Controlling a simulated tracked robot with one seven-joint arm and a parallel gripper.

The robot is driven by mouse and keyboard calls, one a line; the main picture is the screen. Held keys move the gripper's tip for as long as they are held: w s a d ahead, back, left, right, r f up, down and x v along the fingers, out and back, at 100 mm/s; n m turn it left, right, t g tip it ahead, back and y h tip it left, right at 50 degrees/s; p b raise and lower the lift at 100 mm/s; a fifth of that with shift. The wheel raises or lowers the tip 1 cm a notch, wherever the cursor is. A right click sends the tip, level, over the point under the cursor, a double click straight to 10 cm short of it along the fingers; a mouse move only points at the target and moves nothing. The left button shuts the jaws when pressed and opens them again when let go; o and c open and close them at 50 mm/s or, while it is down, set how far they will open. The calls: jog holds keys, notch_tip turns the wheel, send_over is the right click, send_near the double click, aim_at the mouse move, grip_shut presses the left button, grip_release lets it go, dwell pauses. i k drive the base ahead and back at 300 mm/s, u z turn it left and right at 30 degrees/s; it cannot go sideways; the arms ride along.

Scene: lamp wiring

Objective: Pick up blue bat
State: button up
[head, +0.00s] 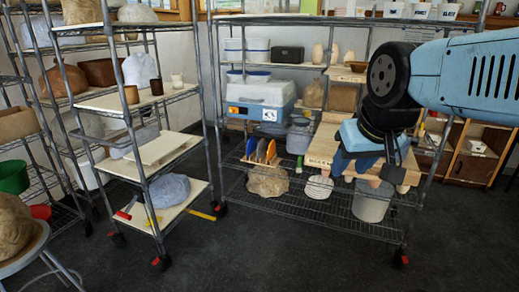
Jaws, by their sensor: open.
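Several thin bats stand on edge in a row on the wire shelf, left of my gripper. The blue bat (261,150) stands between orange bats (271,152). It is partly hidden by its neighbours. My gripper (367,168) is at the right, at the end of my blue arm, pointing down in front of the wooden boards. It is open, and I see nothing between its fingers. It is well to the right of the bats and apart from them.
A blue and white box (258,98) sits behind and above the bats. A green bottle (299,164) stands to their right. Wooden boards (322,146) lie behind my gripper. The metal rack's posts (214,100) stand to the left. The dark floor in front is clear.

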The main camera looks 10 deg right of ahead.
aim_at(251, 144)
jog(key=i, duration=0.9)
